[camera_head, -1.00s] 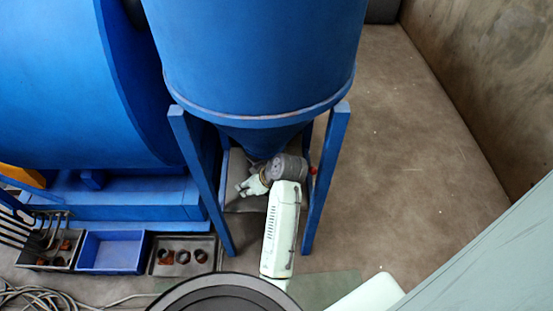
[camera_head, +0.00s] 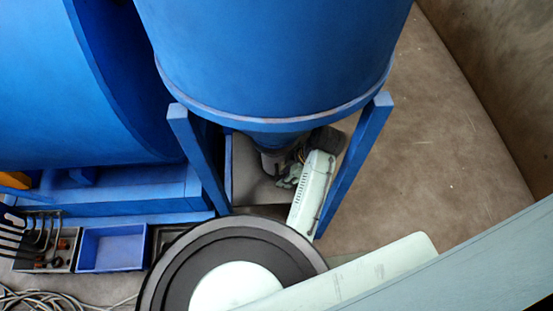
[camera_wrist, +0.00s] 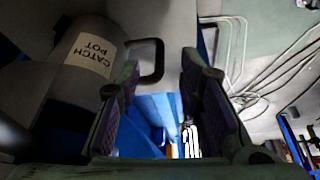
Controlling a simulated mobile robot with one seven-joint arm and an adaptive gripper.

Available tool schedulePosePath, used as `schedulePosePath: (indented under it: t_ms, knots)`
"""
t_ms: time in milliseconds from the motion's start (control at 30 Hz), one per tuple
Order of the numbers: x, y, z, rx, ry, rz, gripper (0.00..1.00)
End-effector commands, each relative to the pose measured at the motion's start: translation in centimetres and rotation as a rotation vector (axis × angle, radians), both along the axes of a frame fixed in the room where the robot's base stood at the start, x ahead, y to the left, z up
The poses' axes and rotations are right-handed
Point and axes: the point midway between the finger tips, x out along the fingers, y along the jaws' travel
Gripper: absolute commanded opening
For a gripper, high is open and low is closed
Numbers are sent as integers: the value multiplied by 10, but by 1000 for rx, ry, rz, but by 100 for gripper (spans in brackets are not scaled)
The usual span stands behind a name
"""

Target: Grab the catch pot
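The catch pot (camera_wrist: 92,52) is a grey rounded vessel with a white "CATCH POT" label, at the upper left of the wrist view. A dark loop handle (camera_wrist: 159,62) stands out from its side. My gripper (camera_wrist: 160,80) is open, with its two purple-padded fingers apart. The handle shows between the fingertips, nearer the left finger; I cannot tell whether it lies inside the grip or beyond it. In the head view my gripper (camera_head: 288,180) is low under the blue hopper, between its legs. The pot is hard to make out there.
The blue hopper (camera_head: 270,60) stands on blue legs (camera_head: 358,150) on both sides of my arm. A blue bin (camera_head: 112,248) and dark trays with parts sit at lower left. Cables (camera_wrist: 265,75) lie on the floor. Open floor (camera_head: 470,130) is at right.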

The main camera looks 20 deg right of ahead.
Motion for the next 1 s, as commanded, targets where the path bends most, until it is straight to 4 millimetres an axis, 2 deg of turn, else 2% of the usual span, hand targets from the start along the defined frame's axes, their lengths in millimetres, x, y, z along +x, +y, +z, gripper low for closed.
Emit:
schedulePosePath:
  t_ms: [33, 267, 600, 833, 1000]
  knots:
    - [1, 2, -10, 0, 0, 0, 33]
    - [4, 6, -20, 1, -1, -1, 33]
    - [11, 19, -58, 2, 0, -2, 33]
    - [12, 20, -57, 1, -1, -2, 33]
    - [12, 20, -57, 1, -1, -2, 22]
